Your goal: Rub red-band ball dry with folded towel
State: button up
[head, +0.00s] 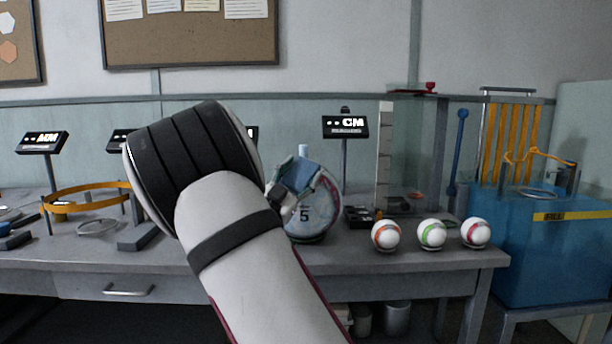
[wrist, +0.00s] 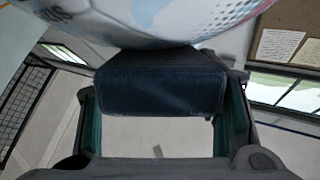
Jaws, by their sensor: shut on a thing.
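My gripper (head: 284,203) is shut on a folded blue towel (head: 297,174). The wrist view shows the dark blue towel (wrist: 160,88) between the two fingers. A large pale ball (head: 318,212) marked 5, with reddish patches, is just beyond the gripper. In the wrist view the ball (wrist: 150,22) lies right against the towel's edge; touching looks likely, but I cannot be sure. On the table to the right, a small white ball with a red band (head: 476,232) stands beside a green-band ball (head: 432,234) and an orange-band ball (head: 386,235). Wetness cannot be seen.
A yellow ring stand (head: 85,188) is on the left of the grey table (head: 400,262). A clear column (head: 410,150) stands behind the small balls. A blue tank (head: 545,250) is at the right. A CM display (head: 345,126) stands behind the large ball.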

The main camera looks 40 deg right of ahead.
jog(key=shift+w+a, duration=0.15)
jog(key=shift+a, duration=0.05)
jog(key=shift+s+d+b, duration=0.35)
jog(key=shift+s+d, duration=0.1)
jog(key=shift+d, duration=0.2)
jog(key=shift+s+d+b, duration=0.35)
jog(key=shift+s+d, duration=0.05)
jog(key=shift+d, duration=0.2)
jog(key=shift+a, duration=0.1)
jog(key=shift+w+a, duration=0.85)
jog(key=shift+a, duration=0.3)
jog(key=shift+r, duration=0.1)
jog(key=shift+s+a+r+p, duration=0.25)
jog(key=shift+s+a+r, duration=0.15)
jog(key=shift+s+r, duration=0.25)
jog(key=shift+s+a+r+p, duration=0.35)
jog(key=shift+s+r, duration=0.15)
jog(key=shift+r, duration=0.3)
jog(key=shift+s+a+r+p, duration=0.2)
jog(key=shift+s+a+r, duration=0.2)
jog(key=shift+s+r, duration=0.25)
